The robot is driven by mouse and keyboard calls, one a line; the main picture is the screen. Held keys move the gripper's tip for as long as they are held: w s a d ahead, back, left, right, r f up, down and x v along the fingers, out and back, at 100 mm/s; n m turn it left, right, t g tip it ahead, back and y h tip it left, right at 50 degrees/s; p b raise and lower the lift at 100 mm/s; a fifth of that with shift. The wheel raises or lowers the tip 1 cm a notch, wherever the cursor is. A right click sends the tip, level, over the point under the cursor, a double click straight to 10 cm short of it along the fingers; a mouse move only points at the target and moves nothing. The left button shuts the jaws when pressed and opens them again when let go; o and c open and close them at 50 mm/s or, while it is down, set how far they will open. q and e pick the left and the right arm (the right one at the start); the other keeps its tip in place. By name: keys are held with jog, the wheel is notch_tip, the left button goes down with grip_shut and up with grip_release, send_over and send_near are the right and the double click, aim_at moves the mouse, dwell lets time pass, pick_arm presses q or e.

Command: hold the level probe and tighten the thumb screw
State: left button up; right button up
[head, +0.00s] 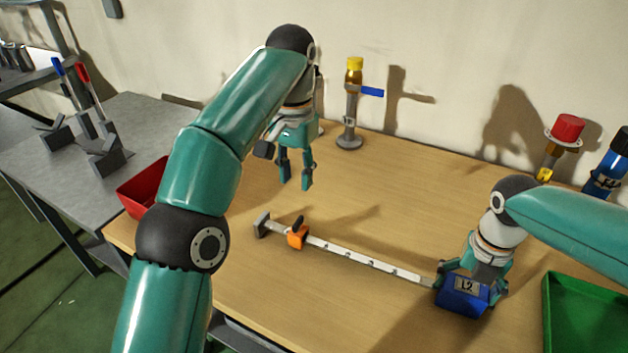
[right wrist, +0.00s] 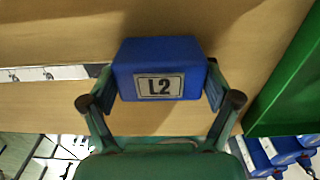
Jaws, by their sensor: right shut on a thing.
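The level probe lies on the wooden table, with a blue head (head: 462,300) labelled L2 and a pale graduated rod (head: 365,261) running left to a grey end block (head: 261,225). An orange collar (head: 297,237) with a dark thumb screw (head: 298,222) sits on the rod near that end. My right gripper (head: 468,286) is shut on the blue head; in the right wrist view its fingers flank the head (right wrist: 160,55) on both sides. My left gripper (head: 295,184) is open and empty, its fingers pointing down above the table, behind the collar in the head view.
A green tray (head: 548,315) lies at the right edge, near the blue head. A red bin (head: 140,190) is at the left. A yellow-topped valve (head: 350,105) and a red-capped fitting (head: 562,140) stand at the back.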

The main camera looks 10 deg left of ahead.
dwell(0.3)
jog(key=o, duration=1.4)
notch_tip(320, 180, up, 12)
jog(key=shift+s+f, duration=0.1)
jog(key=shift+f, duration=0.05)
